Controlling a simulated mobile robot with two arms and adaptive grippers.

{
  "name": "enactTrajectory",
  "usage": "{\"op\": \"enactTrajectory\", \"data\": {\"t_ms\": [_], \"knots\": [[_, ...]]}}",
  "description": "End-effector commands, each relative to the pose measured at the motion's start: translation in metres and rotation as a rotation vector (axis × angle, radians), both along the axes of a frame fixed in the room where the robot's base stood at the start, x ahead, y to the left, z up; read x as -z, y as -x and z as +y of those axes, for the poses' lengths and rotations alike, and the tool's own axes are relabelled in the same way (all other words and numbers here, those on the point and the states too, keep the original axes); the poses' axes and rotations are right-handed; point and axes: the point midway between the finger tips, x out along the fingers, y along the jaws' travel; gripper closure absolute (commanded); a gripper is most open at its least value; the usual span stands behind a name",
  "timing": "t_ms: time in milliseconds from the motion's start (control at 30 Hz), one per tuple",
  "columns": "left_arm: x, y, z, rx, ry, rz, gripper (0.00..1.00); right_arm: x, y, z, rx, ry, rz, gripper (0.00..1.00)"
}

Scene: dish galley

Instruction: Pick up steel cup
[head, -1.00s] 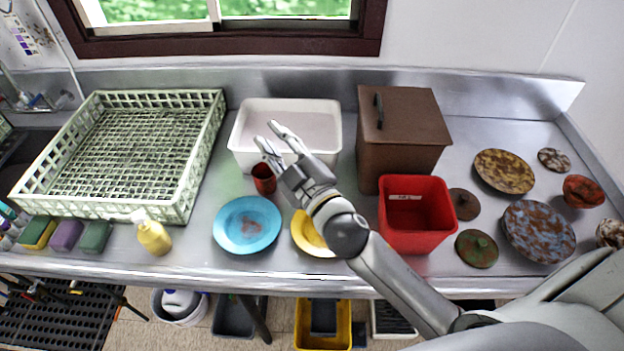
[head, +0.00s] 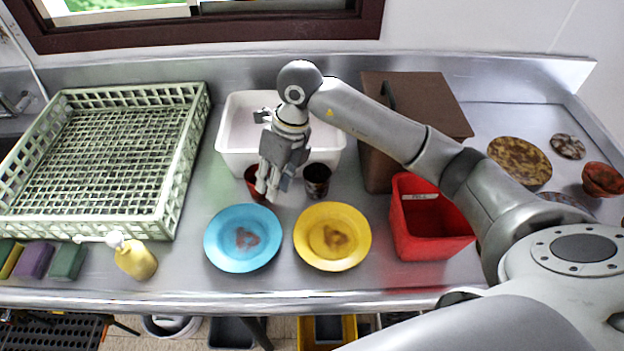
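Two cups stand on the steel counter in front of the white tub. The left one is red (head: 252,184) and partly hidden behind my gripper. The right one is a dark, brown-stained cup (head: 317,181), upright; its metal is hard to make out, but it may be the steel cup. My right gripper (head: 268,190) points down between the two cups, close beside the red one. Its fingers look a little apart, with nothing seen between them. Whether it touches the red cup cannot be told. My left gripper is not in view.
A white tub (head: 232,160) stands behind the cups. A blue plate (head: 225,250) and a yellow plate (head: 360,240) lie in front. A green rack (head: 190,150) is left; a red bin (head: 410,245) and a brown box (head: 440,95) are right. A yellow bottle (head: 138,262) stands at front left.

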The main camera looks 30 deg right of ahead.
Motion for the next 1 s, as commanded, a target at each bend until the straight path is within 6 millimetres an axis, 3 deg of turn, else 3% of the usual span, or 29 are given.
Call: {"op": "enactTrajectory", "data": {"t_ms": [33,100,200,300,600,767,1000], "knots": [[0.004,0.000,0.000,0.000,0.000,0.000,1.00,0.000,-0.006,-0.025,0.026,0.097,-0.002,0.74],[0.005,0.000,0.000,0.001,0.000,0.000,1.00,-0.003,-0.010,-0.051,0.058,0.202,0.004,0.74],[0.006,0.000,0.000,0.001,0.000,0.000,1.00,-0.008,-0.012,-0.076,0.094,0.300,0.011,0.74],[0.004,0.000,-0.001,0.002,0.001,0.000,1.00,-0.005,-0.012,-0.088,0.112,0.345,0.019,0.74],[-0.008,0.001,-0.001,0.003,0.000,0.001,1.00,0.036,-0.013,-0.091,0.112,0.349,0.021,0.74],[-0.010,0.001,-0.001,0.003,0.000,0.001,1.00,0.048,-0.013,-0.092,0.112,0.347,0.020,0.74],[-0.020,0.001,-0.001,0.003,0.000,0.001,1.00,0.083,-0.013,-0.093,0.112,0.346,0.022,0.74]]}}
